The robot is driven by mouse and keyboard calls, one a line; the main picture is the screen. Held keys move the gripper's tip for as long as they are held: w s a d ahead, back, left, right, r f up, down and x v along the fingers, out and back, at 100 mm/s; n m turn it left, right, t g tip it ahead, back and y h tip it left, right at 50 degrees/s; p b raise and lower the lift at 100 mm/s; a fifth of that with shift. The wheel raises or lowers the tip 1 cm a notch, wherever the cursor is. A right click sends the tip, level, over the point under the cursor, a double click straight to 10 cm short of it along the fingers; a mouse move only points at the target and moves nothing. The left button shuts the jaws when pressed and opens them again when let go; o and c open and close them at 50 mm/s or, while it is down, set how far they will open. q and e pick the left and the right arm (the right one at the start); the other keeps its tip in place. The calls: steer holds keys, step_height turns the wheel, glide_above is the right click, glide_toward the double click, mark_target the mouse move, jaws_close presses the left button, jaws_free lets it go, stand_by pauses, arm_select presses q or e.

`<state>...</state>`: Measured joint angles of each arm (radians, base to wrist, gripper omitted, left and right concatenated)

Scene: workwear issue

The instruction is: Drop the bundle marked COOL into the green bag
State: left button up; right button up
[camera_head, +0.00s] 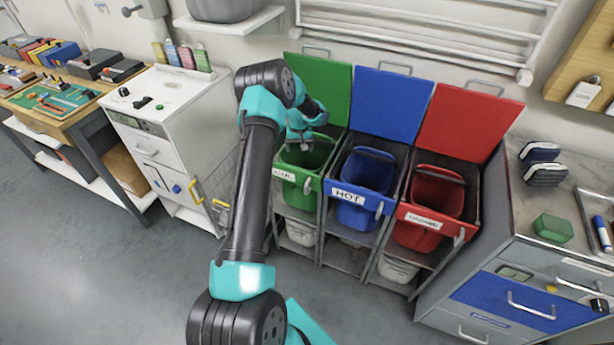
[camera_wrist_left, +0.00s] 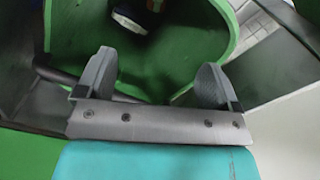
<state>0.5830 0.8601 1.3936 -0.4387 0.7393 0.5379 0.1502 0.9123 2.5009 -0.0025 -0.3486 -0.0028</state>
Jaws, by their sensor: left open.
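The green bag (camera_head: 299,171) hangs in the left slot of a three-bag stand, its green lid raised. The white label on its front is partly legible. My left gripper (camera_head: 304,138) is over the green bag's mouth. In the left wrist view its fingers (camera_wrist_left: 152,80) are spread with nothing between them, and the green bag's wall (camera_wrist_left: 225,30) surrounds them. My right gripper is not in view.
A blue bag (camera_head: 362,188) marked HOT and a red bag (camera_head: 430,208) stand to the right. Two dark banded bundles (camera_head: 543,165) and a green block (camera_head: 553,228) sit on the right counter. A white cabinet (camera_head: 170,120) stands left of the stand.

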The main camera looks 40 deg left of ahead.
arm_select(q)
step_height(320, 180, up, 18)
steer(key=shift+f, duration=0.25)
stand_by(0.3)
stand_by(0.7)
